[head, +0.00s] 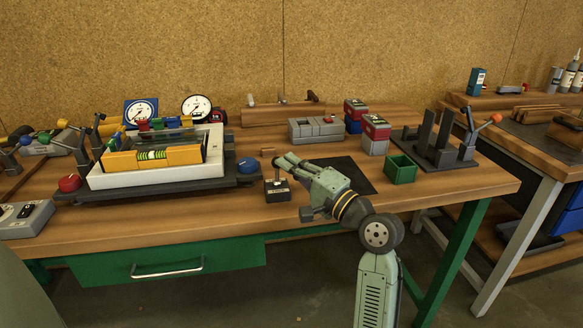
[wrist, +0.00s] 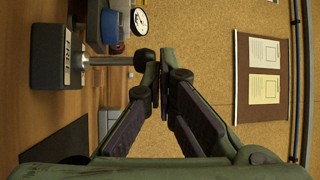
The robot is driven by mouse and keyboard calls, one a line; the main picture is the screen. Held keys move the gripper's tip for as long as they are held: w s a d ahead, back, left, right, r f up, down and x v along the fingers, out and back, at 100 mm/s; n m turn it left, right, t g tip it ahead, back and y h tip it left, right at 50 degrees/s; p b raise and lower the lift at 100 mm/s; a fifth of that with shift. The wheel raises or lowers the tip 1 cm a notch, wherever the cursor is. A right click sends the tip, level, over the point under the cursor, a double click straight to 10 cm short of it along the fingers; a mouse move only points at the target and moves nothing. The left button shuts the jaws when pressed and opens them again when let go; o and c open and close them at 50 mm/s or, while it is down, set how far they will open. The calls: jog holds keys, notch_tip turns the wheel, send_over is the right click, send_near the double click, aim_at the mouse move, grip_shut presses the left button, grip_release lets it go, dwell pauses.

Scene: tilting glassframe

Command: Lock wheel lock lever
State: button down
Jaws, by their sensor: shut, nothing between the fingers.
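The lock lever unit is a small black box (head: 277,190) on the bench in the head view. Its metal lever (wrist: 105,60) stands out upright from the box and ends in a black knob (wrist: 141,60). A white label (wrist: 68,56) on the box shows in the wrist view; it seems to read FREE. My gripper (head: 284,163) is shut and empty, its fingertips right beside the knob. In the wrist view the fingertips (wrist: 160,80) come together close to the knob; I cannot tell whether they touch it.
A white frame (head: 150,178) with a yellow spirit level (head: 155,157) stands on the left, a blue knob (head: 248,166) at its right. A green bin (head: 401,170) and dark stand (head: 440,145) are on the right. A dark mat (head: 345,172) lies behind my gripper.

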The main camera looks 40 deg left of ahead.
jog(key=shift+w+a+r+p, duration=0.45)
jog(key=shift+w+a+r, duration=0.15)
jog(key=shift+a, duration=0.25)
jog(key=shift+w+a, duration=1.15)
jog(key=shift+a, duration=0.05)
jog(key=shift+p, duration=0.3)
dwell(0.5)
